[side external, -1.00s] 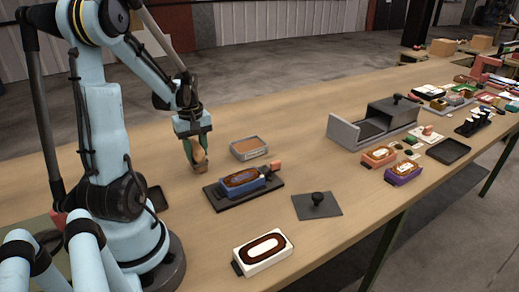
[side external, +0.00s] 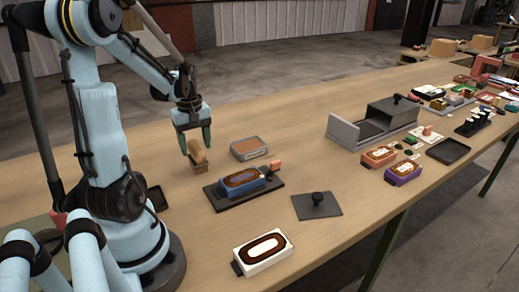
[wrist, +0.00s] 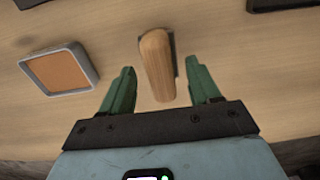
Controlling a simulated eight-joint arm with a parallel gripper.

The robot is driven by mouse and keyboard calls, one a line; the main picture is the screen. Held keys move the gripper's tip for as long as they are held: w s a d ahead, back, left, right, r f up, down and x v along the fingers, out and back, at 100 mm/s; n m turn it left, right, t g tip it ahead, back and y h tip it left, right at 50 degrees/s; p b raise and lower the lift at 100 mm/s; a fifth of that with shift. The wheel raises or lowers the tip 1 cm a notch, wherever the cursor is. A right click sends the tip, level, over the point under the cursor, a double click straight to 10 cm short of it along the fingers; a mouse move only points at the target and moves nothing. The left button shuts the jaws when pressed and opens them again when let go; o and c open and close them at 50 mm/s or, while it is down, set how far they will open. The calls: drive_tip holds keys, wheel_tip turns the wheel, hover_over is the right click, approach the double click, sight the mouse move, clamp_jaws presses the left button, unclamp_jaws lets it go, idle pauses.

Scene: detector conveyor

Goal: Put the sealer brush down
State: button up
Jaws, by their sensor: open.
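The sealer brush (side external: 197,155) has a tan wooden handle and stands on the wooden table, handle up and slightly tilted. My gripper (side external: 194,145) is open just above and around the top of the handle. In the wrist view the brush (wrist: 157,62) lies between the two green fingers of my gripper (wrist: 160,84), with a gap on both sides. The brush's dark base is mostly hidden under the handle there.
A grey tray with an orange-brown pad (side external: 249,148) is right of the brush. A blue block with an oval top (side external: 243,182) sits on a dark plate in front. A dark plate with a knob (side external: 317,205) and a white block (side external: 262,252) stand nearer. Bare table surrounds the brush.

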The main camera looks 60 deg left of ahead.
wheel_tip(320, 180, up, 9)
drive_tip(key=w+d+m+t, duration=0.3)
drive_tip(key=d+m, duration=0.6)
drive_tip(key=d, duration=0.4)
drive_tip(key=w+d+f+m+t, duration=0.1)
drive_tip(key=w+d+m+t, duration=0.3)
drive_tip(key=d+m, duration=0.5)
drive_tip(key=w+d, duration=0.1)
drive_tip(key=d, duration=0.3)
drive_tip(key=shift+d+f, duration=0.2)
drive_tip(key=shift+d, duration=0.05)
drive_tip(key=o, duration=0.7)
drive_tip(key=shift+a, duration=0.15)
